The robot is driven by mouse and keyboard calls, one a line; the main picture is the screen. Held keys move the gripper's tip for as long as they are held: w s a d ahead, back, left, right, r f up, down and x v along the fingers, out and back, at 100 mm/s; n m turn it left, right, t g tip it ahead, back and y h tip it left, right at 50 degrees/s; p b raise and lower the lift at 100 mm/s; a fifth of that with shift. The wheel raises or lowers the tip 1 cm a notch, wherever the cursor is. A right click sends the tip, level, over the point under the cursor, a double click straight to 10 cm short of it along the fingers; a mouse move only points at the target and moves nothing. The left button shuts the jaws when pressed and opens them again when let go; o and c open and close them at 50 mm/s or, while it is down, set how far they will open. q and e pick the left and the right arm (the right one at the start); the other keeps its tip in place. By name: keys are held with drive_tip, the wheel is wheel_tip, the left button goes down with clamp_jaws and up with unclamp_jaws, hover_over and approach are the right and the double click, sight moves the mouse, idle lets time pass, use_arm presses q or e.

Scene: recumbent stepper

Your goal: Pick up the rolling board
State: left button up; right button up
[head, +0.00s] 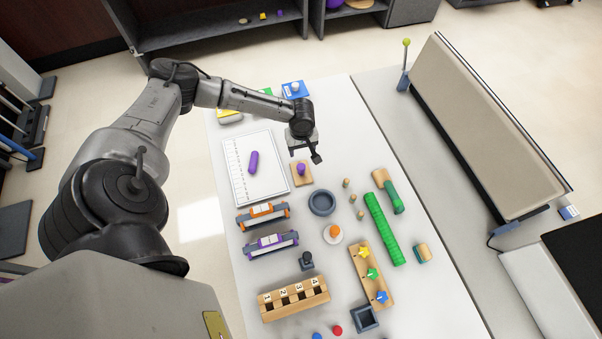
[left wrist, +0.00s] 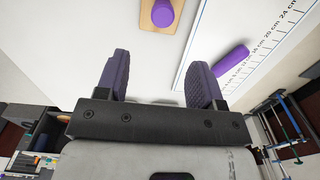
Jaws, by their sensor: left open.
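A small tan wooden board with an upright purple knob, which I take to be the rolling board (head: 303,180), lies on the white table. It also shows at the top of the left wrist view (left wrist: 147,20), cut off by the edge. My left gripper (head: 305,154) is above the table, just behind the board in the head view. In the left wrist view its two purple-padded fingers (left wrist: 158,70) are apart with nothing between them. The board lies beyond the fingertips, not between them. My right gripper is not in view.
A white measuring sheet (head: 270,184) with a purple roll (head: 253,162) lies left of the board. A grey-blue ring dish (head: 322,203) and small pegs are in front and to the right. Blue (head: 293,90) and yellow blocks stand behind. A padded bench (head: 480,130) is at right.

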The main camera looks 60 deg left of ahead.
sight(301, 166)
use_arm(q)
wheel_tip(301, 166, down, 7)
drive_tip(key=shift+d+b, duration=0.1)
drive_tip(key=shift+b, duration=0.25)
drive_tip(key=f, duration=0.4)
drive_tip(key=shift+s+d+b, duration=0.2)
drive_tip(key=shift+d+b, duration=0.05)
drive_tip(key=shift+b, duration=0.05)
drive_tip(key=shift+f, duration=0.6)
drive_tip(key=shift+c, duration=0.4)
drive_tip(key=c, duration=0.9)
drive_tip(key=shift+c, duration=0.2)
